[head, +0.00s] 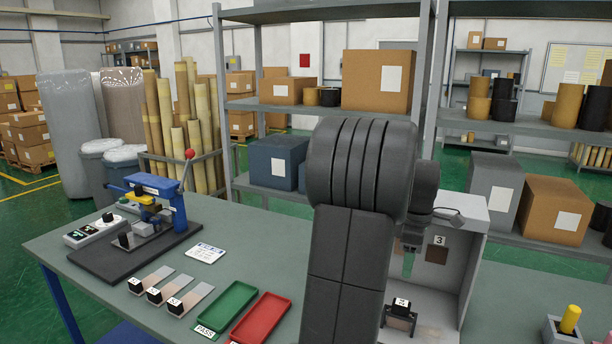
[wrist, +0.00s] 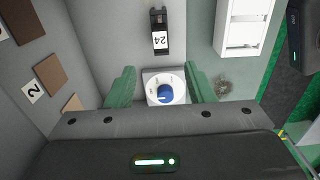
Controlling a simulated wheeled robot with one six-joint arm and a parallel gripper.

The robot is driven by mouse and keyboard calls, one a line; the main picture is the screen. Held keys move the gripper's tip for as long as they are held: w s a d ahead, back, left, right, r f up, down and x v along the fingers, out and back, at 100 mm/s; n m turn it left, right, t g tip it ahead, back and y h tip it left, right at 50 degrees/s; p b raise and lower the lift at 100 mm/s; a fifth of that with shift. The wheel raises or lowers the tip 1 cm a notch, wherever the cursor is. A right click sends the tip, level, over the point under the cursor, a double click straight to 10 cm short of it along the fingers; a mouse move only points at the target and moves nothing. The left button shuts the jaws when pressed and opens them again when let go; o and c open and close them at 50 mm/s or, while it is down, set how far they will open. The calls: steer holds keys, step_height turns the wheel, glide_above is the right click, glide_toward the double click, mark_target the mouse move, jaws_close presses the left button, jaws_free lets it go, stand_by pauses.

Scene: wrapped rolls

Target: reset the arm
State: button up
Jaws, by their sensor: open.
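My dark grey arm stands in the middle of the head view and hides part of a light grey booth (head: 459,285). My gripper (wrist: 163,88) shows two green fingers, spread apart, in the wrist view. One green finger also shows beside the arm in the head view (head: 408,263), inside the booth. A white block with a round dial and blue centre (wrist: 165,92) appears between the fingers in the wrist view. I cannot tell how far beyond them it is. I see nothing clamped. A black holder with a numbered tag (wrist: 159,32) stands past the block.
The grey-green table (head: 255,258) carries a blue press (head: 160,200), a green tray (head: 228,308), a red tray (head: 262,318) and several sample strips. A yellow-topped peg (head: 570,318) stands at right. Booth walls surround the gripper closely. Shelves with boxes stand behind.

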mark_target(402, 303)
step_height(402, 303, down, 13)
steer(key=shift+r+p, duration=0.15)
steer(key=shift+p, duration=0.3)
step_height(402, 303, up, 6)
steer(key=p, duration=0.4)
steer(key=shift+w+r, duration=0.1)
steer(key=shift+r, duration=0.1)
step_height(402, 303, up, 4)
steer(key=p, duration=0.2)
steer(key=shift+p, duration=0.35)
